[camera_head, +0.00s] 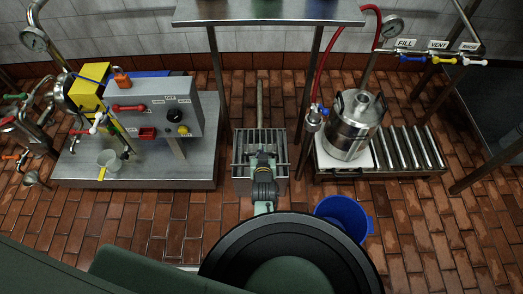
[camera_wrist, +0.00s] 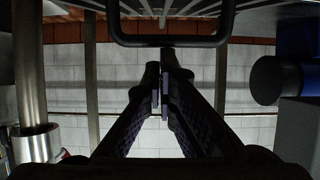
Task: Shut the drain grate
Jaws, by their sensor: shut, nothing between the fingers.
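The drain grate (camera_head: 243,141) is a panel of parallel metal bars on a square metal box on the floor, at the centre of the head view. Its bars also show along the top of the wrist view (camera_wrist: 265,16). A dark U-shaped handle (camera_wrist: 168,41) shows in front of these bars. My gripper (camera_wrist: 160,95) is shut and empty, its fingertips pointing toward the handle's crossbar. I cannot tell whether they touch it. In the head view, my arm and gripper (camera_head: 262,160) cover part of the grate, so its exact tilt is unclear.
A metal bench (camera_head: 190,169) with a grey control box (camera_head: 160,105) stands to the left. A steel pot (camera_head: 352,125) stands by a roller conveyor (camera_head: 410,148) to the right. A blue bucket (camera_head: 345,214) is near my base. Table legs stand on both sides of the grate.

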